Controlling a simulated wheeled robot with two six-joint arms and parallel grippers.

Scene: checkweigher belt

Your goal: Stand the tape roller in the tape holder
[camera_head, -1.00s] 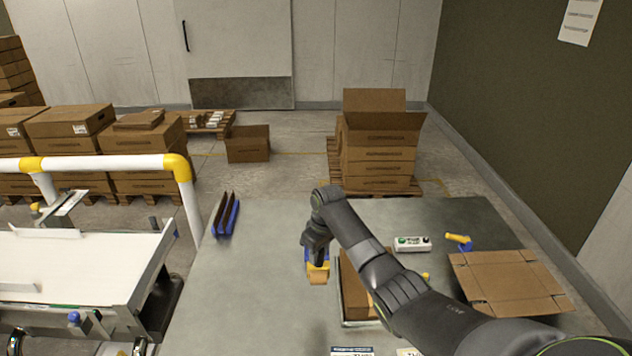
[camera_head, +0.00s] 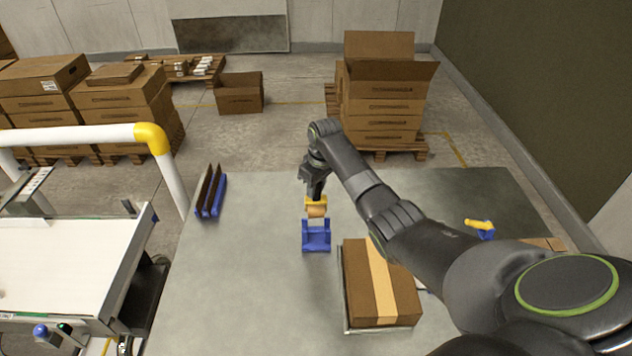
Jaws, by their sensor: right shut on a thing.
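The tape roller (camera_head: 316,208), yellow with a tan roll, hangs below my right gripper (camera_head: 316,194), which is shut on it. The tape holder (camera_head: 316,237) is a blue cradle with upright sides on the grey table. In the head view the roller shows just above the holder's far edge, with a small gap between them in the picture. I cannot tell its exact height above the table. The roller's upper part is partly hidden by the gripper. My left gripper is not in view.
A taped brown carton (camera_head: 355,284) lies on the table right of the holder. Blue racks with brown sheets (camera_head: 211,192) stand at the left edge. A yellow-and-blue item (camera_head: 480,227) is at the right, near my arm. The white conveyor belt (camera_head: 60,262) is at left. The table between is clear.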

